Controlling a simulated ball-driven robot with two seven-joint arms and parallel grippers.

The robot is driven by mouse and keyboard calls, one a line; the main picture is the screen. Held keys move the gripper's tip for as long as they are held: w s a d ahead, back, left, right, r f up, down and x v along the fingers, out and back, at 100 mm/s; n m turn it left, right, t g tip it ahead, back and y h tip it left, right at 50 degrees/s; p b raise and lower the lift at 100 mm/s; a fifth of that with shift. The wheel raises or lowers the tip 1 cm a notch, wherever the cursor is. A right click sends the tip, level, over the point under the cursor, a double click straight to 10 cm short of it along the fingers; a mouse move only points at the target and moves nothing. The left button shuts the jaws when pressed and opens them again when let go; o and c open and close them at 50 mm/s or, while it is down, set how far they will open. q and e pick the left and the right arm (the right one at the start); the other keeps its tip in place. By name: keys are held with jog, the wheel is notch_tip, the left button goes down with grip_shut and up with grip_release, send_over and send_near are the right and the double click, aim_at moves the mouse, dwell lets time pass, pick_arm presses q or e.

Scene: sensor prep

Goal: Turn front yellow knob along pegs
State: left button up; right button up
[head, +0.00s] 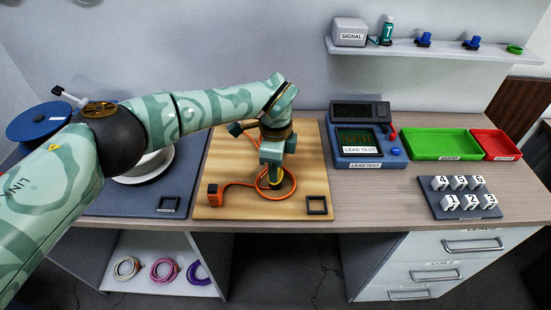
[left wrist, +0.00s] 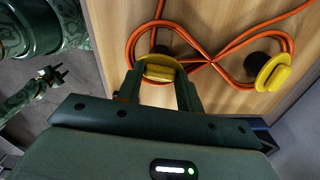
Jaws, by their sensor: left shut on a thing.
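The front yellow knob (left wrist: 160,68) sits between the fingers of my left gripper (left wrist: 158,88), which is shut on it. In the head view my left gripper (head: 273,182) points down over the wooden board (head: 235,150) and hides most of this knob. A second yellow knob (left wrist: 272,72) stands apart on a dark peg, to the right in the left wrist view. An orange cable (left wrist: 215,55) loops around both pegs and crosses between them. What looks like my right gripper (left wrist: 52,76) shows small at the left of that view; its jaws are unclear.
An orange box (head: 214,195) with the cable lies at the board's left. A black square frame (head: 317,206) is at its front right. The lead tester (head: 365,148), green tray (head: 440,144), red tray (head: 495,143) and numbered blocks (head: 463,192) stand to the right.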

pick_arm(q)
jog(key=shift+r+n+p, duration=0.15)
jog(key=shift+n+p, duration=0.6)
jog(key=shift+n, duration=0.35)
jog(key=o, duration=1)
notch_tip(320, 180, up, 16)
jog(key=p, duration=0.2)
jog(key=shift+p, duration=0.3)
